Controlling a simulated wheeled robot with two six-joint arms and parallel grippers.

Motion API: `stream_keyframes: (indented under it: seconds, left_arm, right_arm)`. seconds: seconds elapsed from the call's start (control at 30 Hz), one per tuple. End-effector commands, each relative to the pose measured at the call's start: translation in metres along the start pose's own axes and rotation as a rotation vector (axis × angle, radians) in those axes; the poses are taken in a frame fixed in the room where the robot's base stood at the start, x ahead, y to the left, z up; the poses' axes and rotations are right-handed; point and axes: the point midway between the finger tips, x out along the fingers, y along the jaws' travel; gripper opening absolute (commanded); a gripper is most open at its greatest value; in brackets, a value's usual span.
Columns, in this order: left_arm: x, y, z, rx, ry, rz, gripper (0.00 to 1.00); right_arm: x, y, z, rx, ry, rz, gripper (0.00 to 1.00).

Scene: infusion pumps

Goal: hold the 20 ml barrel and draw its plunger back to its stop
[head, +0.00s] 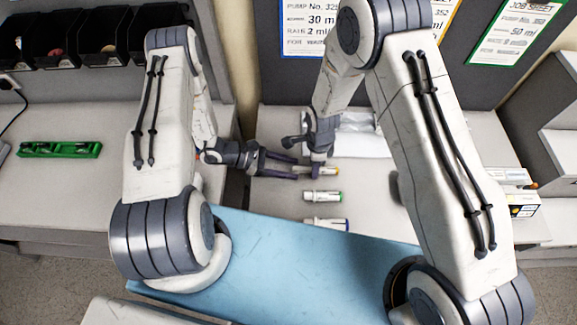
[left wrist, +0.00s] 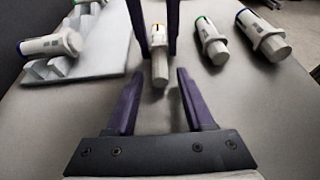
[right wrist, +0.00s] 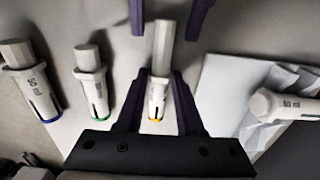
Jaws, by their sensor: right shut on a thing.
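The barrel with a yellow-orange ring (right wrist: 157,97) lies between the fingers of my right gripper (right wrist: 160,74), which is shut on it. Its size label is not readable. Its pale grey plunger (right wrist: 164,38) sticks out of the back end and also shows in the left wrist view (left wrist: 160,72). My left gripper (left wrist: 158,74) is open, its fingertips on either side of the plunger end with visible gaps. In the head view, my left gripper (head: 293,166) comes from the left and my right gripper (head: 319,172) from above; they largely hide the barrel (head: 332,171).
A green-ringed syringe (head: 322,196) and a blue-ringed one (head: 326,223) lie nearer on the grey table. A pale tray (right wrist: 222,90) on the other side bears another syringe (right wrist: 285,105). Boxes (head: 522,205) stand at the right. A green holder (head: 60,149) lies far left.

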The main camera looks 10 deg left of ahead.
Motion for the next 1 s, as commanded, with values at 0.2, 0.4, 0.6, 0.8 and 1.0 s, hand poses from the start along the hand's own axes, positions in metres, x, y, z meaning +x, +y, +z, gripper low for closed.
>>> stream_keyframes:
  seconds: [0.2, 0.4, 0.6, 0.8, 1.0]
  left_arm:
    - [-0.0004, 0.0002, -0.0001, 0.0, 0.0, 0.001, 0.0]
    - [-0.0055, 0.0007, -0.0019, -0.001, 0.0, 0.003, 0.0]
    - [-0.0063, 0.0001, -0.0022, 0.0, 0.0, 0.0, 0.0]
    - [-0.0063, 0.0001, -0.0023, 0.0, 0.0, 0.0, 0.57]
    - [-0.0063, 0.0001, -0.0022, 0.0, 0.0, 0.0, 0.57]
  right_arm:
    - [-0.0001, -0.0001, 0.0003, 0.0, 0.0, 0.0, 0.0]
    - [0.0, -0.0001, 0.0003, -0.001, 0.0, 0.0, 0.0]
    - [0.0001, 0.0001, -0.0002, 0.0, 0.0, 0.001, 0.0]
    - [0.0001, 0.0002, -0.0002, 0.0, 0.0, 0.001, 0.0]
    - [0.0, 0.0, 0.0, 0.0, 0.0, 0.0, 0.0]
